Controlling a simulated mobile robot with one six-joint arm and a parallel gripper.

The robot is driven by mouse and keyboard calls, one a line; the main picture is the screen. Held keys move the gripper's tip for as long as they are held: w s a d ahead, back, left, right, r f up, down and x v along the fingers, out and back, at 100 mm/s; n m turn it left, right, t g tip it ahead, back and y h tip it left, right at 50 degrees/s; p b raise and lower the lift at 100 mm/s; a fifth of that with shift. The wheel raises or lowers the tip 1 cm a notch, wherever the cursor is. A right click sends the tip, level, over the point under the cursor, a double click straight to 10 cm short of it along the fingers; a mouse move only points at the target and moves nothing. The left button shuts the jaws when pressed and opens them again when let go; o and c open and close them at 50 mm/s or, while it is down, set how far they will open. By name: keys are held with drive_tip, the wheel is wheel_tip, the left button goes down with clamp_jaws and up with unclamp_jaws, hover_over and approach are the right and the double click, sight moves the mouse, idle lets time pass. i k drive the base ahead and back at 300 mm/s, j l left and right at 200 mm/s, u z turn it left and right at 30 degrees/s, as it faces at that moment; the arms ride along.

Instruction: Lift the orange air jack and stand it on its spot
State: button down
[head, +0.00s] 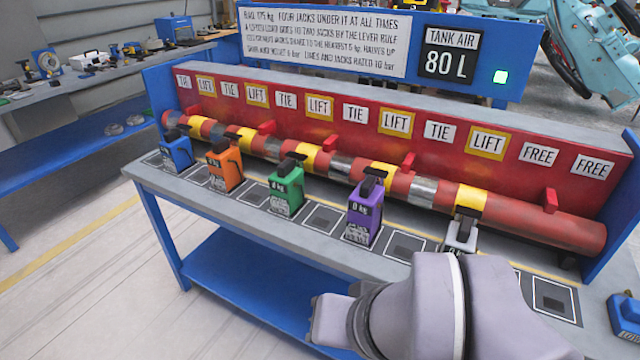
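The orange air jack (224,168) stands upright on the grey bench, second from the left in a row of jacks. Its black top is by a yellow band on the long red bar behind it; I cannot tell whether they touch. Dark square spots with pale outlines are marked along the bench, including one bare spot (322,218) between the green and purple jacks. Which spot belongs to the orange jack is not clear. Parts of my arm fill the bottom centre, far right of the orange jack. My gripper's fingers do not show.
A blue jack (176,152), a green jack (287,192), a purple jack (364,215) and a grey jack (461,237) stand in the row. The red bar (520,218) runs behind them, below a red panel with LIFT, TIE and FREE labels. A blue object (625,314) sits at lower right.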

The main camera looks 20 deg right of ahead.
sight(224, 161)
drive_tip(key=i+j+z, duration=0.25)
drive_tip(key=i+j, duration=0.3)
drive_tip(key=i+j+z, duration=0.15)
drive_tip(key=i+j, duration=0.15)
drive_tip(key=i+j+z, duration=0.1)
drive_tip(key=i+j, duration=0.15)
drive_tip(key=j, duration=0.15)
drive_tip(key=i+j+z, duration=0.15)
drive_tip(key=j, duration=0.25)
drive_tip(key=i+j+z, duration=0.1)
drive_tip(key=i+j, duration=0.2)
drive_tip(key=i+j+z, duration=0.15)
drive_tip(key=j, duration=0.35)
